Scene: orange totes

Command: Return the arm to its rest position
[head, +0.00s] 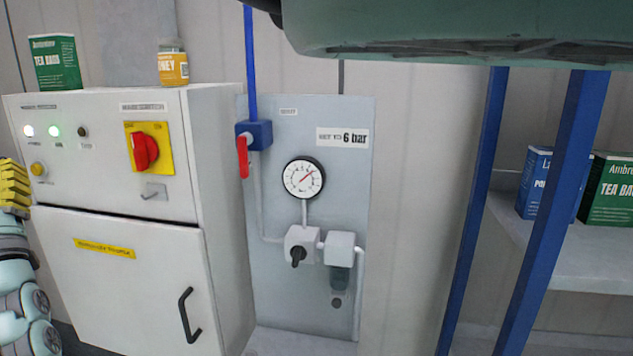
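In the head view, what looks like part of my gripper (15,190) shows at the far left edge, cut off by the picture's side. It has a ridged yellow part above pale grey-green jointed links. Its fingertips cannot be made out as a pair, so I cannot tell whether it is open or shut or holds anything. It appears in front of the left side of a white control cabinet (125,290). A large grey-green part, likely a link of my arm, crosses the top right close to the camera.
A gauge panel (350,190) with a red-handled valve (243,157) stands right of the cabinet. A green tea box (55,62) and honey jar (173,65) stand on the cabinet. Blue posts (478,190) front a shelf (590,255) holding a blue box (545,183) and green box (610,190).

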